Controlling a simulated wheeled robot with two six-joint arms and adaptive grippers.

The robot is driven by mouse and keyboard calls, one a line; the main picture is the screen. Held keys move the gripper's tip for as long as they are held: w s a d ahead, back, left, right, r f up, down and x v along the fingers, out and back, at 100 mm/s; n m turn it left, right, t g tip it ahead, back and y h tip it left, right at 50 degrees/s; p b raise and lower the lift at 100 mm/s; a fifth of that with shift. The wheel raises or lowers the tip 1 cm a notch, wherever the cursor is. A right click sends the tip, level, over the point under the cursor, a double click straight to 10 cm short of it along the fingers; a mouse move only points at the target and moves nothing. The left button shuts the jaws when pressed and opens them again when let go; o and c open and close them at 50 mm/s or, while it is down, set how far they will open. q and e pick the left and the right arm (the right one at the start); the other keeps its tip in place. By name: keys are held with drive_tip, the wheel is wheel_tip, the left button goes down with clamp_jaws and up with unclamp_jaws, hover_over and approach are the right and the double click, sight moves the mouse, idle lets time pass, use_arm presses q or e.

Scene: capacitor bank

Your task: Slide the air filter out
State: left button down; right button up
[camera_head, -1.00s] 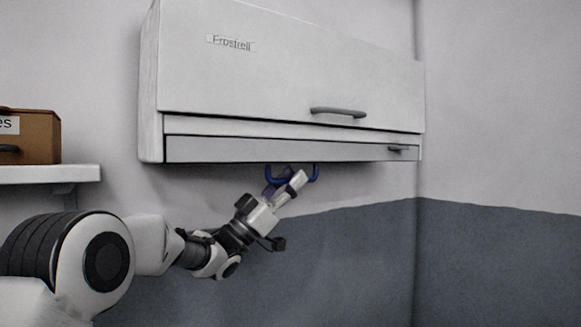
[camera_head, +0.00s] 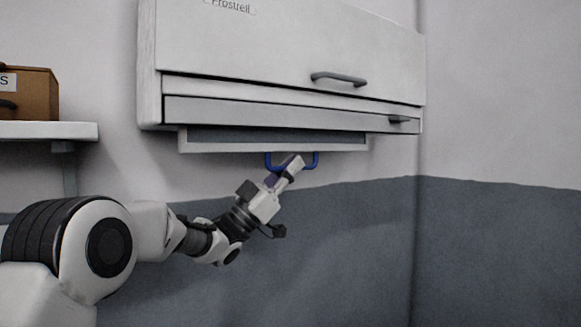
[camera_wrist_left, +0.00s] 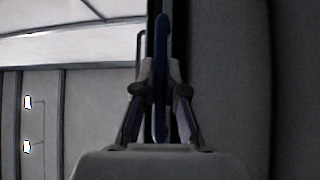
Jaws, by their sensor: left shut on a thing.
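The air filter (camera_head: 275,137) is a flat panel with a pale frame and dark mesh. It sticks out partway below the underside of the white wall unit (camera_head: 290,60). A blue loop handle (camera_head: 315,160) hangs from its lower edge. My left gripper (camera_head: 281,172) is shut on this handle from below and left. In the left wrist view the blue handle (camera_wrist_left: 161,60) stands between the two fingers (camera_wrist_left: 160,105). The upper part of the filter is hidden inside the unit. My right gripper is not in view.
The unit has a grey front handle (camera_head: 338,78) and a lower flap with a small dark handle (camera_head: 399,119). A shelf (camera_head: 45,131) with a brown box (camera_head: 38,94) is at the left. The space below the unit is clear.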

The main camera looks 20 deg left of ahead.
use_arm(q)
wheel_tip(320, 180, down, 15)
drive_tip(key=b, duration=1.2)
drive_tip(key=c, duration=1.2)
unclamp_jaws()
drive_tip(key=v, duration=1.2)
